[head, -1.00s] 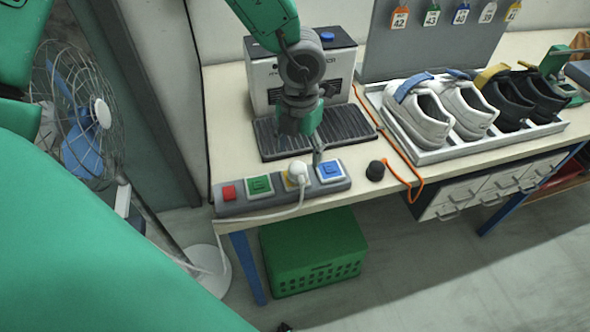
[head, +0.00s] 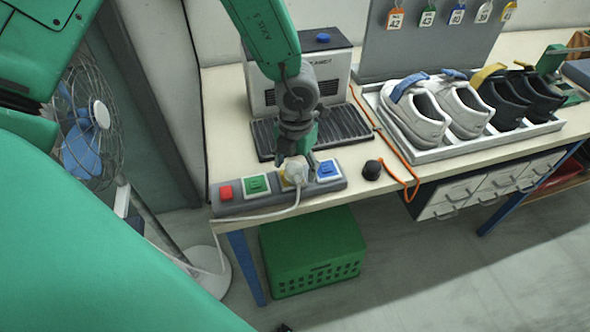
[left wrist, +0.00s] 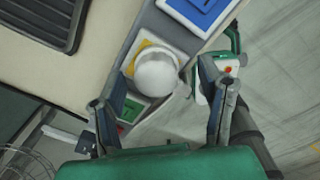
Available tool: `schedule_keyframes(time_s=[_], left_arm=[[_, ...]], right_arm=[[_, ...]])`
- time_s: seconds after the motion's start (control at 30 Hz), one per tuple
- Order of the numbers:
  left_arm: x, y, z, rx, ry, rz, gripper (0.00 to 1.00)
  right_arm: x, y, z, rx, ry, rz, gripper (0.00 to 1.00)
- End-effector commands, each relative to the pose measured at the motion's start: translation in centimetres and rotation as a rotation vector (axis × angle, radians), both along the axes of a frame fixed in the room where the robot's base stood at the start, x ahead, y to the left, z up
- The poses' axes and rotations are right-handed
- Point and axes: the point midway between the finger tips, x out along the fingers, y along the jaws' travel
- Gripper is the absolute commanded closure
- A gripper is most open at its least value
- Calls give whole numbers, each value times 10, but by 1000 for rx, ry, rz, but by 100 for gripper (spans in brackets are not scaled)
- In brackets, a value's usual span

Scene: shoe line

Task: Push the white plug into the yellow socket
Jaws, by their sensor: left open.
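The white plug (head: 296,171), with its pale cable, stands at the yellow socket (head: 284,186) on the grey socket strip, between the green and blue sockets. My left gripper (head: 297,158) is open, just above and behind the plug. In the left wrist view the round plug (left wrist: 157,73) covers much of the yellow socket (left wrist: 139,46). The open fingers lie on either side of the plug, with a gap visible to each. How deep the plug sits is hidden. My right gripper is not in view.
The strip also holds a red switch (head: 226,192), a green socket (head: 257,184) and a blue socket (head: 327,171). A black knob (head: 372,170) and an orange cable (head: 402,182) are to the right. A white machine (head: 331,76) stands behind. Shoes fill a tray (head: 440,157).

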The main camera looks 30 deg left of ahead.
Motion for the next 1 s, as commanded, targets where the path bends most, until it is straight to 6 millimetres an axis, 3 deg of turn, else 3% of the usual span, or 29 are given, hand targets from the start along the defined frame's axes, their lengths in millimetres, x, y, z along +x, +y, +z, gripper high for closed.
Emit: schedule_keyframes(time_s=[0.1,0.23,0.37,0.63,1.0], left_arm=[[0,3,-1,-3,1,1,42],[0,4,-1,-5,1,1,88],[0,6,-2,-6,2,2,92],[0,4,5,-3,3,3,92],[0,3,76,-7,-2,2,92]], right_arm=[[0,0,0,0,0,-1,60],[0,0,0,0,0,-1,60],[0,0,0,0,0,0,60],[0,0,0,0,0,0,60],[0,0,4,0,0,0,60]])
